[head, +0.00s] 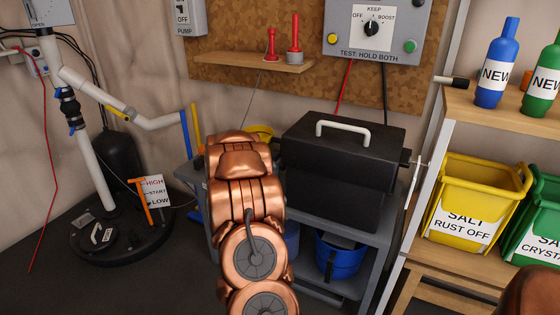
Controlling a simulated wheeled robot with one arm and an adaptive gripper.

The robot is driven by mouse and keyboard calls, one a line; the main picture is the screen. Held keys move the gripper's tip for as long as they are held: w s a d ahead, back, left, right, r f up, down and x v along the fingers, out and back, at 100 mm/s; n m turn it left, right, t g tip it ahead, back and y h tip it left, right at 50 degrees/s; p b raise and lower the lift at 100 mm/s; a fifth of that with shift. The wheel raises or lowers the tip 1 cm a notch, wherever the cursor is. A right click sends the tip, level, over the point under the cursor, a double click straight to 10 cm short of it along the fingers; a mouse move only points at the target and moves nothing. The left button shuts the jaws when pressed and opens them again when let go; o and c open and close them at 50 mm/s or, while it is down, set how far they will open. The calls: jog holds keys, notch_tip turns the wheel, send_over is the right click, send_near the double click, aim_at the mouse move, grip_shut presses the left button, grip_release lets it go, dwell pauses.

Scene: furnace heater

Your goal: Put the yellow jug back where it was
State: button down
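A yellow rounded thing (262,132) shows just behind the top of my copper arm, left of the black box. Only its upper edge is visible; it may be the yellow jug, but I cannot tell. My arm rises through the middle of the view and covers the left part of the grey cart (370,238). My gripper is hidden behind my own arm, so I cannot see its fingers or whether it holds anything.
A black lidded box (335,185) with a white handle stands on the cart. Blue buckets (340,258) sit on its lower shelf. At right, a wooden shelf (470,105) holds bottles, with a yellow salt bin (468,185) and a green bin below. Pipes and a round black base (120,255) stand left.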

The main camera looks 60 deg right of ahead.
jog(key=shift+f, duration=0.2)
jog(key=c, duration=1.1)
grip_release()
jog(key=shift+c, duration=0.2)
jog(key=shift+r, duration=0.1)
jog(key=a+p, duration=0.1)
jog(key=a, duration=1.1)
jog(key=shift+s+p, duration=0.25)
jog(key=shift+p, duration=0.05)
jog(key=shift+r, duration=0.1)
